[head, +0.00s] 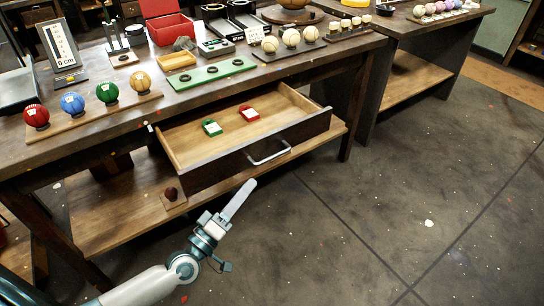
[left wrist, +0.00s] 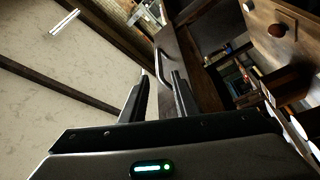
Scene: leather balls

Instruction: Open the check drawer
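The drawer (head: 305,132) under the long wooden table is pulled out, its inside showing. A green item (head: 212,128) and a red item (head: 249,113) lie on its floor. Its metal bar handle (head: 268,152) is on the front panel. My left gripper (head: 247,188) is below and left of the handle in the head view, apart from it. In the left wrist view, the two fingers (left wrist: 161,74) are spread with a gap, and the handle (left wrist: 159,58) shows beyond the tips. Nothing shows held. My right gripper is not in view.
The table top (head: 120,130) carries colored balls on a rack (head: 85,122), a green board (head: 212,74), pale balls and a red box (head: 170,28). A low shelf (head: 120,215) with a small dark ball lies under the drawer. The floor (head: 400,190) at right is clear.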

